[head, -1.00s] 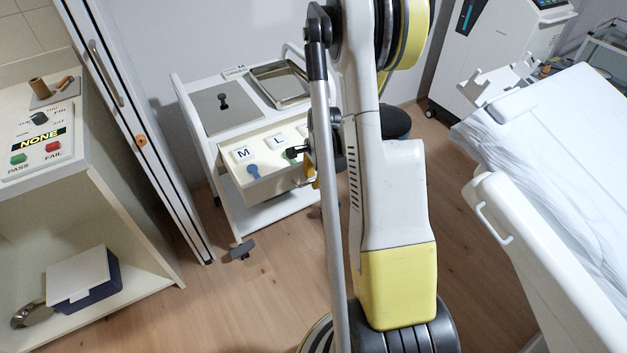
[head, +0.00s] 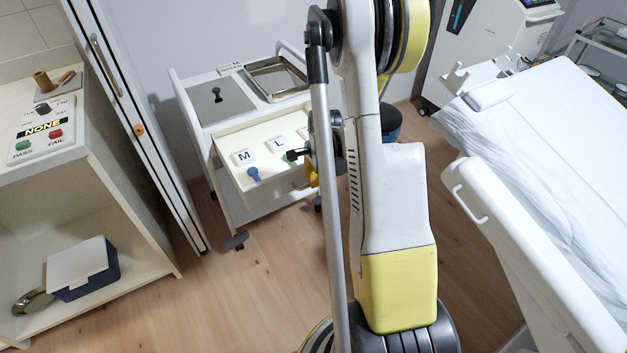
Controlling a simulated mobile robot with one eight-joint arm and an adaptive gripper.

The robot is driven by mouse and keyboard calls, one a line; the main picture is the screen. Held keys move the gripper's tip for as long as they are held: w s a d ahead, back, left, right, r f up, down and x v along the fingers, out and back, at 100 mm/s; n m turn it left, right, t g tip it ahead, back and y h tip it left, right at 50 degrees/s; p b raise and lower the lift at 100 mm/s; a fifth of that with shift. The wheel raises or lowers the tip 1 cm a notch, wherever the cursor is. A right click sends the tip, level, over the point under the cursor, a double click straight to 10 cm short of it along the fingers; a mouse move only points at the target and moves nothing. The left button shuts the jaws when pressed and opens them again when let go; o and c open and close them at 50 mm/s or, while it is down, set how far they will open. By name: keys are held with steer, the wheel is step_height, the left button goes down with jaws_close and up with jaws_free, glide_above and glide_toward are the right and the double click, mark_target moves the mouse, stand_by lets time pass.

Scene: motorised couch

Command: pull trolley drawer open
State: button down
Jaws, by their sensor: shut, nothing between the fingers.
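The white trolley (head: 226,193) stands at the back, left of my arm. Its drawer (head: 262,130) is pulled part way out towards me. Inside it are cards marked M (head: 243,157) and L (head: 277,144), a blue peg (head: 254,174) and a bit of a green piece (head: 289,163). My gripper (head: 312,174) is at the right part of the drawer's front, largely hidden behind my arm. It is shut with nothing held between its fingers. The drawer's handle and its right end are hidden, so I cannot tell how the fingers touch it.
A metal tray (head: 276,80) and a grey plate with a black knob (head: 217,97) are on the trolley top. A shelf unit (head: 120,215) and sliding door (head: 135,125) stand left. The white couch (head: 540,130) is on the right. Floor before the trolley is clear.

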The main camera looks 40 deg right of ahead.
steer(key=c, duration=1.8)
jaws_free()
steer(key=shift+s+a+r, duration=0.1)
steer(key=shift+s, duration=0.4)
steer(key=shift+c, duration=0.2)
steer(key=shift+o, duration=0.3)
steer(key=shift+w+f, duration=0.25)
steer(key=shift+w, duration=0.3)
steer(key=shift+r, duration=0.25)
step_height(320, 180, up, 12)
steer(key=s, duration=0.2)
steer(key=shift+s+a+f, duration=0.15)
steer(key=shift+s+f, duration=0.05)
